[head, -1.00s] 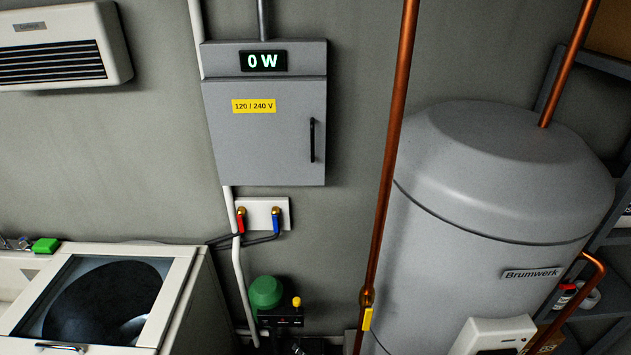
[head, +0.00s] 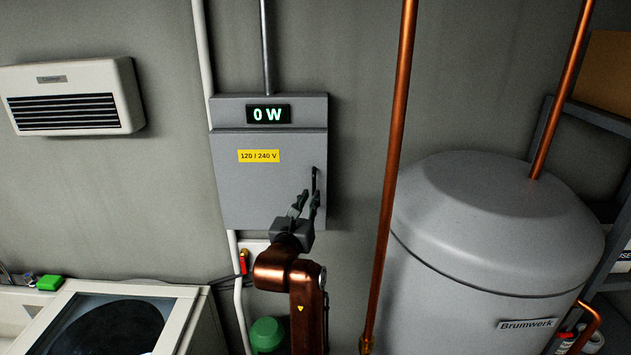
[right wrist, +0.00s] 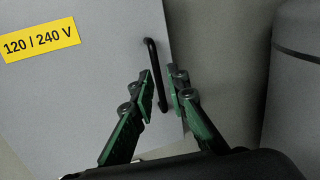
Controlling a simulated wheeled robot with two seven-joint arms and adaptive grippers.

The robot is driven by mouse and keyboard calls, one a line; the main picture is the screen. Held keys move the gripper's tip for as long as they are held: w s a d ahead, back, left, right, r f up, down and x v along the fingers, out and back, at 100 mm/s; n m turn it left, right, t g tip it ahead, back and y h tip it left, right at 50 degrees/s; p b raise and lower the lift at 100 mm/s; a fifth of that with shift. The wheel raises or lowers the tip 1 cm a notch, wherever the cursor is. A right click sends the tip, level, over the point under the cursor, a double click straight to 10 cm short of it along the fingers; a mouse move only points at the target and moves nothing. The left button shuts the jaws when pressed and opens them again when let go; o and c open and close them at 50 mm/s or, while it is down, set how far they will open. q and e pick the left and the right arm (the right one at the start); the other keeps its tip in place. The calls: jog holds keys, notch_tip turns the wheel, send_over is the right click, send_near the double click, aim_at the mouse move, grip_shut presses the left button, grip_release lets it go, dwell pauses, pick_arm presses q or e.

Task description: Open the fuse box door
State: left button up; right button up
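The grey fuse box (head: 230,185) hangs on the wall with its door closed. It has a "0 W" display and a yellow "120 / 240 V" label. Its black vertical handle (right wrist: 153,65) is at the door's right side; its top also shows in the head view (head: 315,173). My right gripper (head: 307,200) is in front of the door's lower right part. In the right wrist view, its fingers (right wrist: 160,88) are open, one on each side of the handle's lower part. Whether they touch it I cannot tell. My left gripper is not in view.
A copper pipe (head: 395,150) runs vertically just right of the box. A grey water tank (head: 490,230) stands beyond it. A white machine with a dark lid window (head: 190,315) is at lower left. A wall heater (head: 70,95) hangs at upper left.

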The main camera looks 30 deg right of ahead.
aim_at(314, 188)
jog(key=shift+y, duration=0.8)
jog(key=p+x, duration=0.2)
jog(key=x, duration=0.5)
jog(key=shift+a+r, duration=0.1)
jog(key=shift+a, duration=0.05)
jog(key=shift+w, duration=0.1)
jog(key=shift+c, duration=0.2)
grip_shut()
